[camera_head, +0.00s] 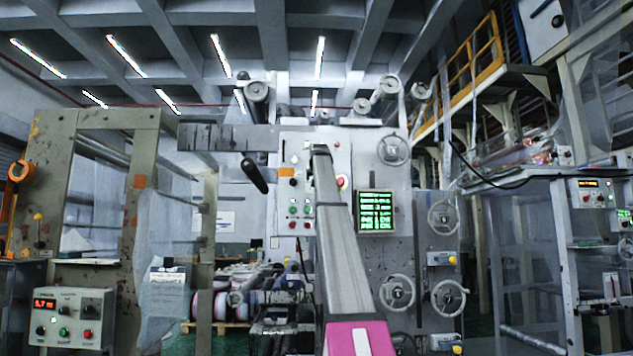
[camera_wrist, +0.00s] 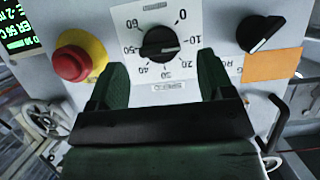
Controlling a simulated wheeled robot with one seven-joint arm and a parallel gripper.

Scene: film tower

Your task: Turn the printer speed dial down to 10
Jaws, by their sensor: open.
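The speed dial (camera_wrist: 160,43) is a round black knob on a white plate in the wrist view, with a printed scale from 0 to 60 around it. Its mark appears to lie toward the 50 side, though this is hard to be sure of. My gripper (camera_wrist: 162,63) is open, with its two dark green fingers apart below the dial, one toward each side. The fingers look clear of the knob; the depth between them and the panel is hard to judge. In the head view my arm reaches the panel and hides the dial.
A red emergency button (camera_wrist: 71,63) on a yellow ring sits left of the dial. A black selector knob (camera_wrist: 259,33) and an orange label (camera_wrist: 272,65) are to the right. A green-text screen (camera_head: 376,211) and handwheels (camera_head: 397,291) are on the machine (camera_head: 425,265).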

